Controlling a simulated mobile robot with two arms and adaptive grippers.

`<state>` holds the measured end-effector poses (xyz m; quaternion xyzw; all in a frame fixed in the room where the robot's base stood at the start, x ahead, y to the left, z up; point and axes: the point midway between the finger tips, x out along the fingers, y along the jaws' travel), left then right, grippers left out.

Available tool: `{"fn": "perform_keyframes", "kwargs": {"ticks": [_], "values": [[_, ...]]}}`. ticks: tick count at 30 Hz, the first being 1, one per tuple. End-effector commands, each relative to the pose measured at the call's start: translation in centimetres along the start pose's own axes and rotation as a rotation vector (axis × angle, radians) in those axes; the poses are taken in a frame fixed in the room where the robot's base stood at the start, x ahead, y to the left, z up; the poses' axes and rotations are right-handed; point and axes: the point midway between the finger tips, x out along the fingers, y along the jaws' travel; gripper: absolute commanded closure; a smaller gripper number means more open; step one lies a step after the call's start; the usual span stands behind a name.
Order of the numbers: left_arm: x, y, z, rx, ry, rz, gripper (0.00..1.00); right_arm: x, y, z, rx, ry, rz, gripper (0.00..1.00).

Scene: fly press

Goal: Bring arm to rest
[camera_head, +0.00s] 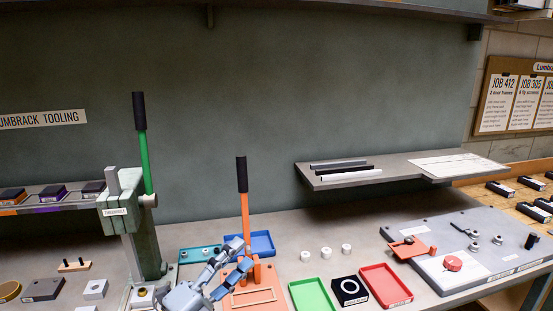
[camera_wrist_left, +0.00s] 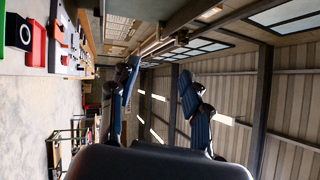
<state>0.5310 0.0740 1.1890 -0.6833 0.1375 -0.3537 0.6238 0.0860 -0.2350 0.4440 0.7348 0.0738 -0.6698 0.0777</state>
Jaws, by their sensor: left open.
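My left gripper (camera_head: 235,262) is low in the middle of the head view, in front of the orange-levered press (camera_head: 246,225) and over the near part of the bench. Its two blue-padded fingers are spread apart. They also show in the left wrist view (camera_wrist_left: 158,88), with nothing between them and the roof and wall of the hall behind. Whether the gripper touches the orange press cannot be told. My right gripper is in neither view.
A green press with a green lever (camera_head: 142,150) stands to the left of the gripper. A green tray (camera_head: 312,295), a black block (camera_head: 349,290) and a red tray (camera_head: 386,286) lie to the right. A grey fixture plate (camera_head: 470,235) is farther right. A shelf (camera_head: 390,172) hangs behind.

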Motion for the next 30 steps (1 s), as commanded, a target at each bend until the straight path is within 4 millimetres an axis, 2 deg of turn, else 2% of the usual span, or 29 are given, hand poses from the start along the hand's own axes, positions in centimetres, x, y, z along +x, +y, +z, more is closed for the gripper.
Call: {"fn": "perform_keyframes", "kwargs": {"ticks": [1,2,5,7,9,13,15,18,22,27,30], "values": [[-1.1,0.9,1.2,-0.141,-0.132,0.0,0.52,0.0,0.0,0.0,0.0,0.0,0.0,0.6],[-1.9,1.5,2.2,-0.222,-0.216,0.006,0.52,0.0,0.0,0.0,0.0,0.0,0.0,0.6],[-5.9,5.1,5.0,-0.484,-0.501,0.058,0.52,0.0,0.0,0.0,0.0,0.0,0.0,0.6],[-9.8,8.4,6.0,-0.659,-0.703,0.124,0.52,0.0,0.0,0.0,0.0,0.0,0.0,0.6],[-14.0,11.8,6.0,-0.812,-0.887,0.204,0.52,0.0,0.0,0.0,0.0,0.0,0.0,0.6],[-21.6,16.7,3.6,-1.039,-1.167,0.365,0.52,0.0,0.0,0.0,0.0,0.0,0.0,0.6],[-24.8,18.4,1.9,-1.127,-1.279,0.443,0.52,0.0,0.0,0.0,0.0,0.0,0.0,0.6],[-28.7,20.0,-0.7,-1.225,-1.408,0.544,0.52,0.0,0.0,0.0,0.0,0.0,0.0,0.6],[-32.8,21.0,-4.1,-1.326,-1.539,0.662,0.52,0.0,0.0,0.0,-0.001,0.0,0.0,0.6],[-37.4,21.4,-8.6,-1.437,-1.687,0.813,0.52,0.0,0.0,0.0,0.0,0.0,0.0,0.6],[-37.5,24.4,-8.0,-1.427,-1.688,0.822,0.52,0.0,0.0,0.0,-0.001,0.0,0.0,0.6]]}}
